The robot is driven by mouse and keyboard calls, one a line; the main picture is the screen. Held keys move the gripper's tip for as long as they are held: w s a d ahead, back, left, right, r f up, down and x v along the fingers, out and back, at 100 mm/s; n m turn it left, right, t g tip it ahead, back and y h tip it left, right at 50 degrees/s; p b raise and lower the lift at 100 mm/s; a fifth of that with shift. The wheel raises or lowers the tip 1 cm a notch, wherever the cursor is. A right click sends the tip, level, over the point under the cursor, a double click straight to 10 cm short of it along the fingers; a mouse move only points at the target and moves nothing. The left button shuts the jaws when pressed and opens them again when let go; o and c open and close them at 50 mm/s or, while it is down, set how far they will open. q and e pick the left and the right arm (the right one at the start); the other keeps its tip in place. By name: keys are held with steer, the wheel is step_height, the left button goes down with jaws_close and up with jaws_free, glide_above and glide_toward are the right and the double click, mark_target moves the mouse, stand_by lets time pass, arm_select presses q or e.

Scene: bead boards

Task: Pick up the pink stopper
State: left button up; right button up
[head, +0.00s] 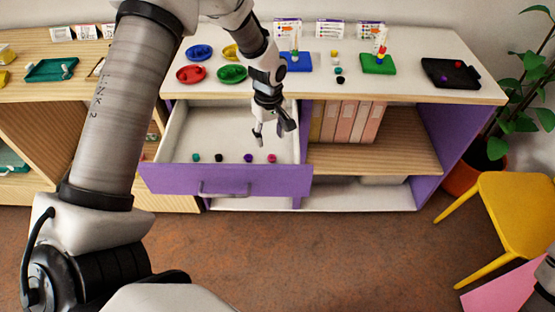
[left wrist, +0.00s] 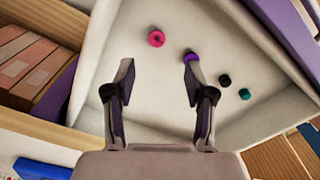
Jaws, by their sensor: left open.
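The pink stopper (head: 271,158) lies on the floor of the open purple drawer (head: 225,180), near its front and right side. In the left wrist view the pink stopper (left wrist: 156,39) lies ahead of the fingertips, between their lines and apart from them. My left gripper (head: 268,142) is open and empty, inside the drawer space above and behind the stopper. It also shows in the left wrist view (left wrist: 158,75). My right gripper is not clearly in view; only a bit of dark arm shows at the lower right edge of the head view.
Left of the pink stopper lie a purple stopper (head: 248,158), a black one (head: 220,157) and a teal one (head: 196,157). The drawer walls surround them. The worktop above holds dishes, a blue board (head: 298,66) and a green board (head: 372,68). A yellow chair (head: 515,205) stands right.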

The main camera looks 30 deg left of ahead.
mark_target(272, 154)
arm_select(q)
steer(key=shift+s+f, duration=0.15)
steer(key=shift+f, duration=0.45)
steer(key=f, duration=0.7)
steer(key=shift+w+f, duration=0.2)
steer(key=shift+w, duration=0.1)
steer(key=shift+w+f, duration=0.2)
steer(key=shift+f, duration=0.15)
steer(key=shift+s+r, duration=0.1)
steer(key=c, duration=0.8)
